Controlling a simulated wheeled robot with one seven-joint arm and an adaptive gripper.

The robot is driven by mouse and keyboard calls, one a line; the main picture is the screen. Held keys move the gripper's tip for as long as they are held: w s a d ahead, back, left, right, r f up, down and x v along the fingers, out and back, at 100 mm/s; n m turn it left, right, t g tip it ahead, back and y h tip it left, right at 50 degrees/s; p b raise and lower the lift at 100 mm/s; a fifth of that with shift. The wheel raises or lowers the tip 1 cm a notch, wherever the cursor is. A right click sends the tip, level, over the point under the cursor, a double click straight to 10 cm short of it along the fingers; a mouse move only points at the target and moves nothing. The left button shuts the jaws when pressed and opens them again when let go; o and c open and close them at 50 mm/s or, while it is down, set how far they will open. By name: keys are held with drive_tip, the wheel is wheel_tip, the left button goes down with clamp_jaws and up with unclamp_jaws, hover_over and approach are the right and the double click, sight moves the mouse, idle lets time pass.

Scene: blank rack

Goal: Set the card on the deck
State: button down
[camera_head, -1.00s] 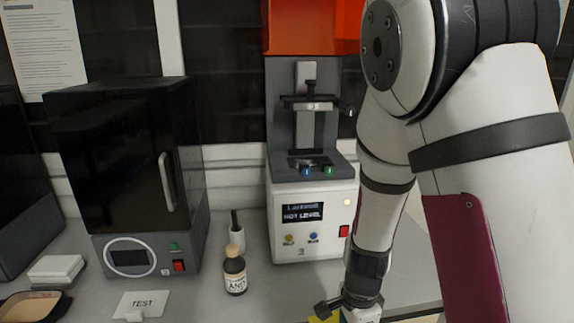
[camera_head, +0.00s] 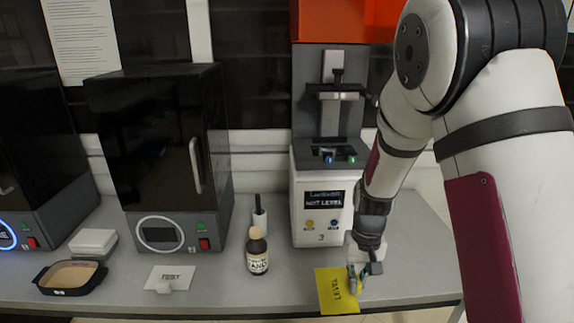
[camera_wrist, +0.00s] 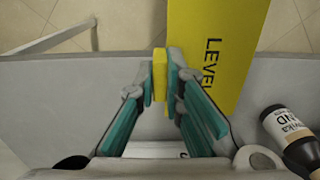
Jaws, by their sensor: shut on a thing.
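A yellow card (camera_head: 336,298) printed LEVEL is at the front edge of the bench in the head view. In the wrist view the card (camera_wrist: 215,50) reaches past the bench edge over the floor. My gripper (camera_head: 357,276) is shut on a yellow tab of the card, between the teal-padded fingers (camera_wrist: 165,85). I cannot tell how far the card is above the bench. A white and grey machine (camera_head: 318,222) stands behind it, its screen reading NOT LEVEL. Its grey top ledge (camera_head: 340,157) carries a blue and a green knob; I cannot tell whether this is the deck.
A small TEST sign (camera_head: 170,278), a shallow tray (camera_head: 70,278) and dark ovens (camera_head: 160,150) are farther left. Bench right of the machine looks clear.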

drive_tip(key=shift+s+f+m, duration=0.25)
drive_tip(key=shift+s+m, duration=0.15)
drive_tip(key=shift+m, duration=0.4)
drive_tip(key=s+f+m+b, duration=0.2)
drive_tip(key=s+m, duration=0.6)
drive_tip(key=m, duration=0.7)
drive_tip(key=shift+f, duration=0.6)
drive_tip(key=shift+s, duration=0.1)
drive_tip(key=w, duration=0.4)
drive_tip(key=w+f, duration=0.1)
drive_tip(key=w, duration=0.9)
drive_tip(key=shift+w+f+b, duration=0.2)
drive_tip(key=shift+w+b, duration=0.05)
drive_tip(key=shift+b, duration=0.15)
drive_tip(key=shift+w+f, duration=0.3)
drive_tip(key=shift+w, duration=0.5)
drive_tip(key=shift+f, duration=1.3)
drive_tip(key=shift+f, duration=0.1)
